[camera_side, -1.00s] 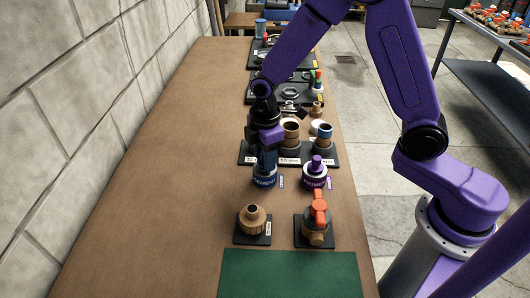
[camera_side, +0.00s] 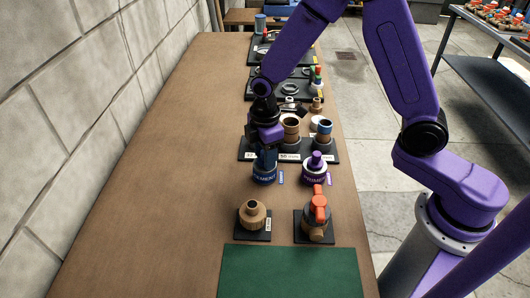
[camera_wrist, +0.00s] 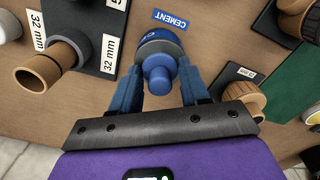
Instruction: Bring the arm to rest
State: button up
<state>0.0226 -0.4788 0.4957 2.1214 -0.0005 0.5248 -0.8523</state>
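My gripper (camera_side: 265,160) points down over the blue cement can (camera_side: 264,176) near the middle of the bench. In the wrist view, the two blue fingers of my gripper (camera_wrist: 160,72) stand apart on either side of the cement can's (camera_wrist: 158,45) blue cap. Gaps show between the cap and both fingers, so nothing is held. The can stands upright on the bench. How far down the fingertips reach beside the cap is hard to tell.
A purple-capped can (camera_side: 315,173) stands close to the right. Behind is a dark tray (camera_side: 292,155) of pipe fittings. In front are a tan fitting (camera_side: 252,214), a red-handled valve (camera_side: 319,210) and a green mat (camera_side: 290,272). The bench's left side is clear.

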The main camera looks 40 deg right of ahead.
jog(key=o, duration=0.8)
jog(key=shift+c, duration=0.2)
jog(key=shift+r, duration=4.05)
jog(key=s+d+r, duration=0.1)
jog(key=s+d, duration=0.1)
jog(key=s, duration=0.6)
jog(key=s+d+r+m, duration=0.1)
jog(key=s+d+r, duration=0.1)
jog(key=s, duration=0.7)
jog(key=s+d+r+m, duration=0.1)
jog(key=s+d, duration=0.3)
jog(key=s, duration=0.4)
jog(key=shift+s+d+r, duration=0.25)
jog(key=shift+s, duration=0.15)
